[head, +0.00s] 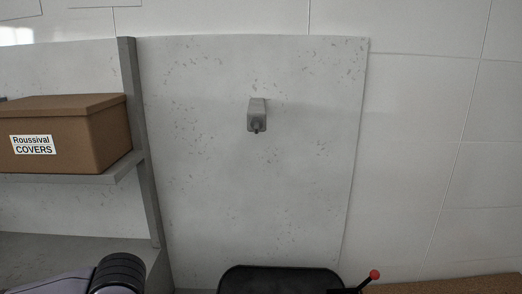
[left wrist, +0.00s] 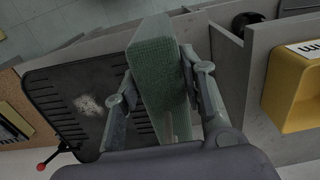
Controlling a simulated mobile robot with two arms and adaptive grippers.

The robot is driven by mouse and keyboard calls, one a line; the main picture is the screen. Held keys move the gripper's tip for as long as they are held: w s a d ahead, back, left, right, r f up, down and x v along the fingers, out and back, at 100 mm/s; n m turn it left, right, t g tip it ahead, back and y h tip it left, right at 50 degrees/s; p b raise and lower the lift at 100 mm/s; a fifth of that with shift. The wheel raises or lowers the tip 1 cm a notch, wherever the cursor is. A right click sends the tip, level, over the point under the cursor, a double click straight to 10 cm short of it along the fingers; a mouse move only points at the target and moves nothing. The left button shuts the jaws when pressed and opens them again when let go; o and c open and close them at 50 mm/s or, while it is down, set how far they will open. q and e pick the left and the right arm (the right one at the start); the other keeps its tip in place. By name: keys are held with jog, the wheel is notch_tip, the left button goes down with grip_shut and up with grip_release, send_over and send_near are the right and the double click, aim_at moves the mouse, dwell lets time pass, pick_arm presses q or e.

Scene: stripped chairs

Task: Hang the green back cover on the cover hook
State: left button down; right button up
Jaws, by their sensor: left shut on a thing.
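The cover hook (head: 257,115) is a grey block with a dark peg, fixed on the speckled wall panel in the head view; nothing hangs on it. The green back cover (left wrist: 160,95) is a textured green piece in the left wrist view. My left gripper (left wrist: 158,65) is shut on it, with one finger on each side. In the head view only part of my left arm shows at the bottom left; the gripper and the cover are out of that view. My right gripper is in neither view.
A cardboard box labelled "Roussival COVERS" (head: 70,135) stands on a grey shelf left of the hook, beside an upright post (head: 140,145). A black ribbed surface (left wrist: 75,100) and a red-knobbed lever (head: 373,275) are low down. A yellow bin (left wrist: 285,95) is at right. Wall around the hook is clear.

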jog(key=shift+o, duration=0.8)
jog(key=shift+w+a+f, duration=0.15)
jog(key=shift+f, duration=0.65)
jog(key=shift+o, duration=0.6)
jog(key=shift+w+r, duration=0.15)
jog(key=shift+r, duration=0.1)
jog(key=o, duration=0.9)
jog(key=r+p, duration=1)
jog(key=p, duration=0.1)
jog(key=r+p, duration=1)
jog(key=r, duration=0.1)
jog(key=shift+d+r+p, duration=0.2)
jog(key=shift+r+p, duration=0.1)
jog(key=shift+p, duration=0.05)
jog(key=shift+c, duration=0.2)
pick_arm(q)
notch_tip(320, 180, up, 20)
jog(key=shift+a+r, duration=0.25)
jog(key=shift+a, duration=0.1)
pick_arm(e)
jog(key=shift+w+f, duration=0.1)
pick_arm(q)
jog(key=shift+w, duration=0.1)
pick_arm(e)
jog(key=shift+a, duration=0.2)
